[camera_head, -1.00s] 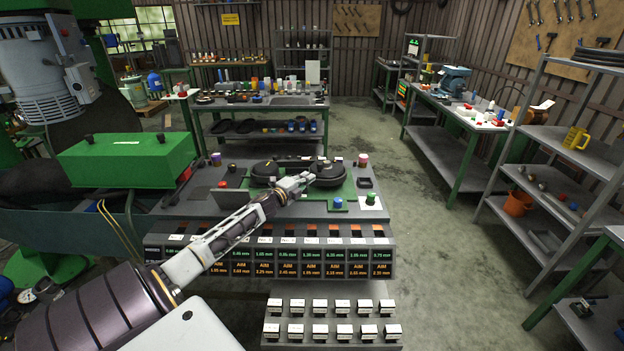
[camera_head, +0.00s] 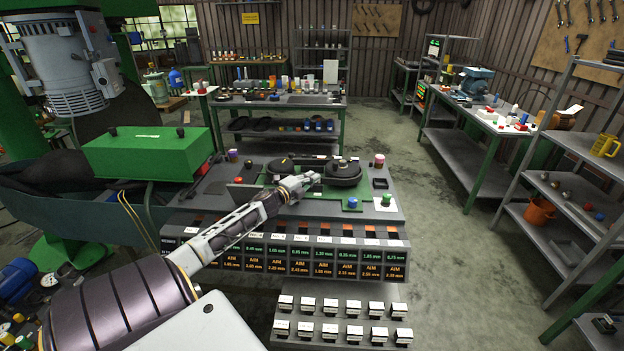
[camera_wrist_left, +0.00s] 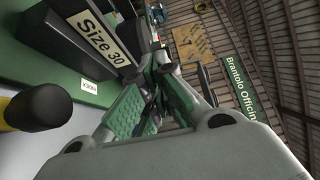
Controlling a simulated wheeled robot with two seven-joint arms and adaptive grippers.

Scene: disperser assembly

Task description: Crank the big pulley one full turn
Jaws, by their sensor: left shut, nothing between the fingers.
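On the bench plate, two black rounded pulley shapes stand side by side. The right one (camera_head: 343,173) looks like the big pulley, with a small knob on top; the other (camera_head: 281,167) is to its left. My left gripper (camera_head: 314,179) is just in front of and left of the right one. Its fingers, with green pads, show in the left wrist view (camera_wrist_left: 152,100), shut and empty. I cannot tell whether the fingertips touch the pulley. My right gripper is out of view.
A green box-like housing (camera_head: 145,152) stands left of the pulleys. A blue knob (camera_head: 352,202) and a red-topped jar (camera_head: 379,160) are on the bench. A row of lit displays (camera_head: 300,257) lines its front. Open floor (camera_head: 440,220) lies to the right.

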